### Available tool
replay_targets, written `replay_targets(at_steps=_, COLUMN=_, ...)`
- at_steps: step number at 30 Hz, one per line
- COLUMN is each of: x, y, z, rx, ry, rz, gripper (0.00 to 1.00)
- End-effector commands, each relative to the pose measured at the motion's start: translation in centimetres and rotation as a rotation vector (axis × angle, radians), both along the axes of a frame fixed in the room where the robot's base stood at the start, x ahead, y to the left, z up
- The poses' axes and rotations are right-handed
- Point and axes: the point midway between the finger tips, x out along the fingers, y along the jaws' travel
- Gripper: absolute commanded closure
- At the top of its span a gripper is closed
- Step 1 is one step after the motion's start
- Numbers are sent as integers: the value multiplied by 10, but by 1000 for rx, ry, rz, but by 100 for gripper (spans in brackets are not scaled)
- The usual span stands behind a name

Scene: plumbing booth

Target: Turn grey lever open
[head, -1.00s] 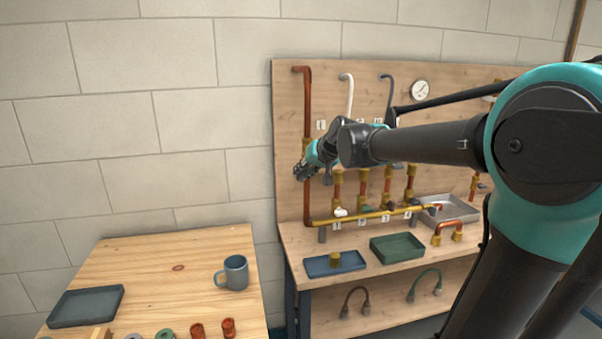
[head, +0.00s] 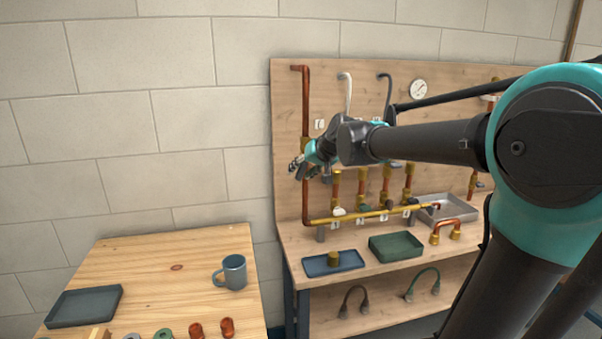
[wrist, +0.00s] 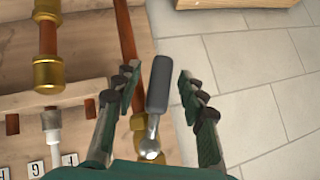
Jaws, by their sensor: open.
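The grey lever (wrist: 158,84) is a dark grey handle on a shiny metal stem. In the wrist view it runs up the picture from a brass valve body (wrist: 143,125) on a copper pipe (wrist: 124,32). My gripper (wrist: 157,75) is open, with one finger on each side of the lever; a gap shows on both sides. In the head view my gripper (head: 297,166) is in front of the left copper pipe (head: 306,100) on the board. I cannot make out the lever there, as the gripper and wrist cover that spot.
A brass manifold (head: 370,214) with several valves runs low along the board (head: 445,125). Blue (head: 318,268) and green (head: 384,252) trays stand on the bench below. A wooden table (head: 170,260) with a mug (head: 234,271) is at left. Bare wall lies left of the board.

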Motion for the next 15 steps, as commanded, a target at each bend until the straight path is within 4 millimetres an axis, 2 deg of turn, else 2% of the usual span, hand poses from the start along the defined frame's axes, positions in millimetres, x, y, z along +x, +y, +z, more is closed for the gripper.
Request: replay_targets(at_steps=15, x=-55, y=-41, z=58, rx=0, ry=1, rz=-2, gripper=59)
